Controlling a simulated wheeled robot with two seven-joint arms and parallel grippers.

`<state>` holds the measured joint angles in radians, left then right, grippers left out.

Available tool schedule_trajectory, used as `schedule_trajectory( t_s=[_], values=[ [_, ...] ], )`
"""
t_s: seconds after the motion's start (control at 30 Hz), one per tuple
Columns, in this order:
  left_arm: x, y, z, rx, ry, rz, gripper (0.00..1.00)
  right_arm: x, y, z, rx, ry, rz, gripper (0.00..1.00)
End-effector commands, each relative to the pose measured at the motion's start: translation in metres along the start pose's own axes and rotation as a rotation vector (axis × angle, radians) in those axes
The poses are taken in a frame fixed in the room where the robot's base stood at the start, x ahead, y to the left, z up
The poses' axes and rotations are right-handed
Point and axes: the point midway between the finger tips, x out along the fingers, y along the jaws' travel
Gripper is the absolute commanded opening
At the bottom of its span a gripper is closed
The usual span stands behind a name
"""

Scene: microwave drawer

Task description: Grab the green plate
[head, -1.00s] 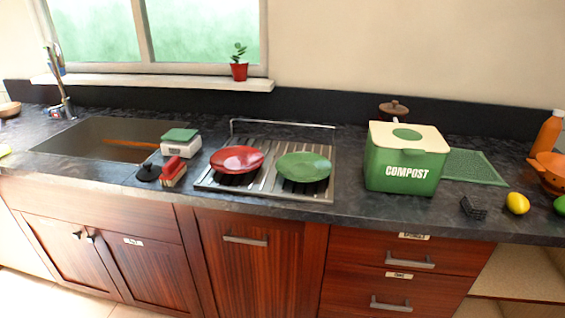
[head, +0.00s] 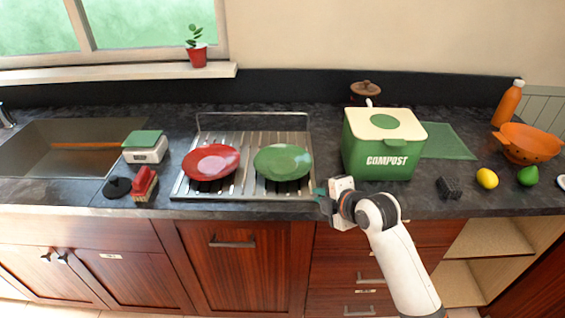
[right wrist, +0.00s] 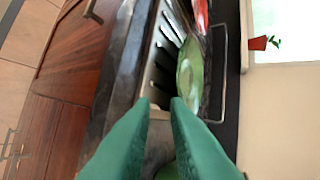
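The green plate (head: 283,162) rests tilted in the metal dish rack (head: 305,192) on the dark counter, right of the red plate (head: 211,162). My right gripper (head: 319,192) is at the counter's front edge, just right of and nearer than the green plate, not touching it. In the right wrist view, the two green fingers (right wrist: 162,104) are apart with a narrow empty gap, and the green plate (right wrist: 190,75) lies beyond their tips. My left gripper is not in view.
A green compost bin (head: 378,150) stands right of the rack, close to my right gripper. A lemon (head: 487,178), a black basket (head: 449,187) and an orange colander (head: 530,145) are farther right.

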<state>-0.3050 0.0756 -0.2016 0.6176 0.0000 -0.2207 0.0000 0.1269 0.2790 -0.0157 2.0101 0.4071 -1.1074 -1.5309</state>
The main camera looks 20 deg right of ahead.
Motion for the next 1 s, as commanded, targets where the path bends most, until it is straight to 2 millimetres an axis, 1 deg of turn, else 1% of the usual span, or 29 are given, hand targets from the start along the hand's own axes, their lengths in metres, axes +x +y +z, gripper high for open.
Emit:
schedule_trajectory(
  t_s=[0.03, 0.1, 0.23, 0.5, 0.6, 0.83, 1.0],
  values=[
    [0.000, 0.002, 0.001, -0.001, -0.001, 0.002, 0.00, 0.002, -0.011, -0.004, -0.037, 0.000, -0.022, 0.14],
    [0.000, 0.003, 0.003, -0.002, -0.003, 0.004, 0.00, 0.004, -0.022, -0.007, -0.080, -0.002, -0.046, 0.14],
    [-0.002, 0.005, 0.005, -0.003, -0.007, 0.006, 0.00, 0.013, -0.033, -0.009, -0.118, -0.004, -0.067, 0.14],
    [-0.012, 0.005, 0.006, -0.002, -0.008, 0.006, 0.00, 0.057, -0.036, -0.008, -0.118, -0.005, -0.066, 0.14],
    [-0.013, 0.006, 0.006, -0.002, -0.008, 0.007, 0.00, 0.068, -0.036, -0.008, -0.120, -0.004, -0.067, 0.14],
    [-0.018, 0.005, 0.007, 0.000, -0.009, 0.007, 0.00, 0.080, -0.036, -0.006, -0.118, -0.005, -0.066, 0.14],
    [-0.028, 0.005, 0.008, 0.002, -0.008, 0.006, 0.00, 0.102, -0.036, -0.001, -0.115, -0.006, -0.065, 0.14]
  ],
)
